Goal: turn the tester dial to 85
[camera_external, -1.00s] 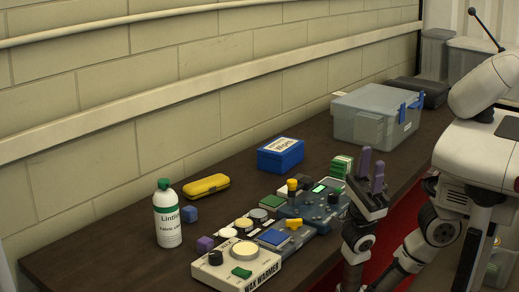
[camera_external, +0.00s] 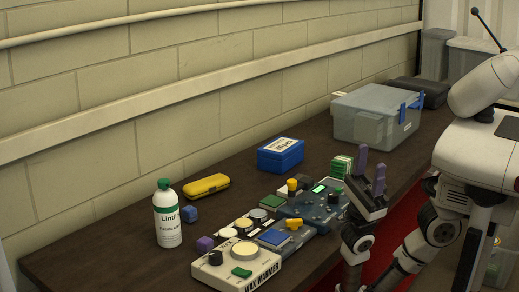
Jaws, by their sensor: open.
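The likely tester (camera_external: 314,209) is a blue-grey box with a lit green display (camera_external: 319,188), on the bench right of centre. A dark knob (camera_external: 334,198) sits on its right side, close to my gripper; its setting is too small to read, and I cannot tell whether it is the dial. My gripper (camera_external: 370,172) is open, with two purple fingers pointing up, just right of the tester and apart from it. Nothing shows between the fingers. Part of the tester's right side is hidden behind my gripper.
A green block stack (camera_external: 342,167) is close behind my gripper. A grey bin (camera_external: 375,115) stands farther back.

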